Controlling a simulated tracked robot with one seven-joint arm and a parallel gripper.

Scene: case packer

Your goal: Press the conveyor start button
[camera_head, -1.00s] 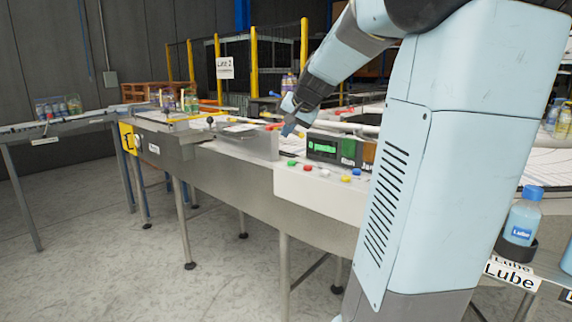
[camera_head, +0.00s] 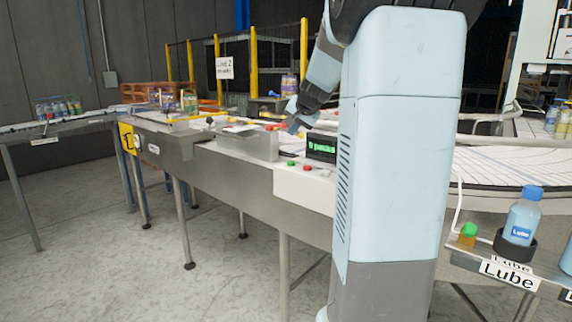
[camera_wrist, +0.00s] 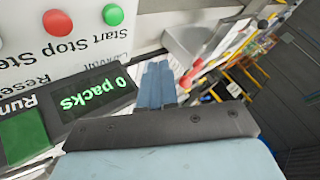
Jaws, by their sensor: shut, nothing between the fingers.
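The conveyor start button is green and sits on the white control panel (camera_head: 298,190). In the head view the green button (camera_head: 291,163) is left of a red button (camera_head: 307,168). In the wrist view the green button (camera_wrist: 113,14) is at the top, with a red button (camera_wrist: 58,22) beside it and the labels "Start" and "Stop" under them, upside down. My gripper (camera_head: 292,127) is shut and empty, above and behind the panel near the display. In the wrist view its fingers (camera_wrist: 158,82) point towards the panel's edge, apart from the green button.
The display (camera_head: 321,147) reads "0 packs" and stands behind the buttons. A green Run light (camera_wrist: 22,135) is beside it. A Lube bottle (camera_head: 522,218) stands in a holder at the right. My arm hides the panel's right part.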

